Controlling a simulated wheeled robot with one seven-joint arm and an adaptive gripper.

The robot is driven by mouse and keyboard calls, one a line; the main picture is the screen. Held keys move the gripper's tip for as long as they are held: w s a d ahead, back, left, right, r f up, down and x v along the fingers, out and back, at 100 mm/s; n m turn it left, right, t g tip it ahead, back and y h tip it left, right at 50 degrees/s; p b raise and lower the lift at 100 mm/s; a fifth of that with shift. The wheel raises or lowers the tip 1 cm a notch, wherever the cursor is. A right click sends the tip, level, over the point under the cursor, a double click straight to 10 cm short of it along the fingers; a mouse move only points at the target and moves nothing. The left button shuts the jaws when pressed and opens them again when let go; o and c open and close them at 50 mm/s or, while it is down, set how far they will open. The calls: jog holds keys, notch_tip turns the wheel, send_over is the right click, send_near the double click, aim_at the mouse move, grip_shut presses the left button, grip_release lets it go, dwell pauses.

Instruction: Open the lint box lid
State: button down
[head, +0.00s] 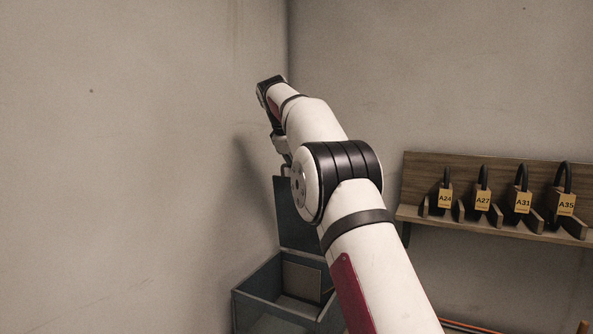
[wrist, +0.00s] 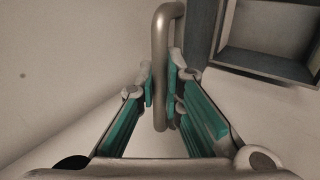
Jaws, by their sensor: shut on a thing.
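The lint box (head: 246,308) is an open-topped grey box low in the head view, partly behind my arm. Its dark grey lid (head: 291,215) stands raised, about upright, at the back of the box. My gripper (head: 283,150) is above the lid, small and partly hidden by my arm. In the wrist view my gripper (wrist: 161,92) is shut on a bent metal handle (wrist: 165,50), with teal pads on both sides of it. The lid shows there as a dark strip (wrist: 198,38) beside the handle. The box's rim (wrist: 262,66) is at the upper right.
A plain wall (head: 120,150) is close on the left, and another wall stands behind. A wooden shelf (head: 470,168) on the right holds several tagged padlocks (head: 522,202). An orange bar (head: 475,328) shows at the bottom right.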

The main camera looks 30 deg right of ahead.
jog(key=c, duration=1.7)
grip_release()
jog(key=v, duration=0.7)
jog(key=shift+s+r, duration=0.15)
jog(key=shift+r, duration=0.15)
jog(key=shift+a, duration=0.15)
